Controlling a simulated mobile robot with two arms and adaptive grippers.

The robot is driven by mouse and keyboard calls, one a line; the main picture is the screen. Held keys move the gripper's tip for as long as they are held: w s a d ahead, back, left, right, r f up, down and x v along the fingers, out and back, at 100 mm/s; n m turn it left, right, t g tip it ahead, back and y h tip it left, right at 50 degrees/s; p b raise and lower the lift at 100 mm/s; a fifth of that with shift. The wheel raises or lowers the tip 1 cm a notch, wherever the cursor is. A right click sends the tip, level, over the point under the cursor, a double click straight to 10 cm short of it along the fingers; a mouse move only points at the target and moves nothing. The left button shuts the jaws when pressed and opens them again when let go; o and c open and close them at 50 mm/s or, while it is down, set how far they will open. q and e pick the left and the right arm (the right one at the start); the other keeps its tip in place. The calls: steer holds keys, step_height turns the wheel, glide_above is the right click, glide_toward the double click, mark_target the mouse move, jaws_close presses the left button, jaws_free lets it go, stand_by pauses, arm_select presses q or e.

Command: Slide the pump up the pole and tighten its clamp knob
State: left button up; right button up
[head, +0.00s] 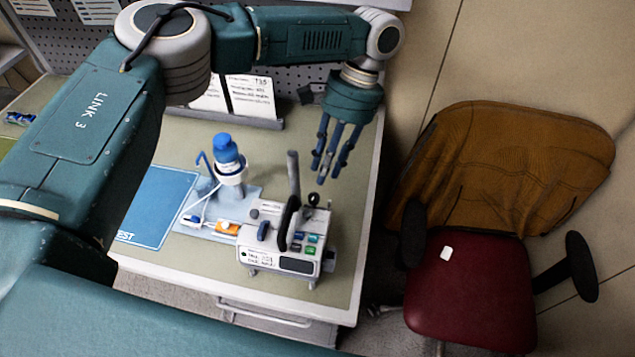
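The pump (285,240) is a pale grey box with a black carry handle, coloured buttons and a dark display. It sits low at the right part of the bench. A short grey pole (293,173) rises behind it. A black round knob (313,199) shows at the pump's back right; I take it for the clamp knob. How the clamp meets the pole is hidden. My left gripper (329,168) hangs fingers-down above and behind the knob, right of the pole, apart from both. Its fingers are spread and empty. My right gripper is not in view.
A blue-capped bottle (227,152) stands left of the pump on a light blue plate, with tubing and an orange-marked part (229,227). A blue mat (158,208) lies further left. Printed cards (251,96) stand at the back. A chair (470,290) stands right of the bench.

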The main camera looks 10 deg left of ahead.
mark_target(315, 196)
arm_select(q)
steer(key=p+x, duration=0.1)
steer(key=x, duration=0.2)
steer(key=shift+a+f, duration=0.1)
steer(key=shift+a, duration=0.1)
steer(key=p+x, duration=0.1)
steer(key=x, duration=0.2)
steer(key=shift+w+f, duration=0.1)
steer(key=shift+f, duration=0.35)
steer(key=c, duration=0.3)
jaws_close()
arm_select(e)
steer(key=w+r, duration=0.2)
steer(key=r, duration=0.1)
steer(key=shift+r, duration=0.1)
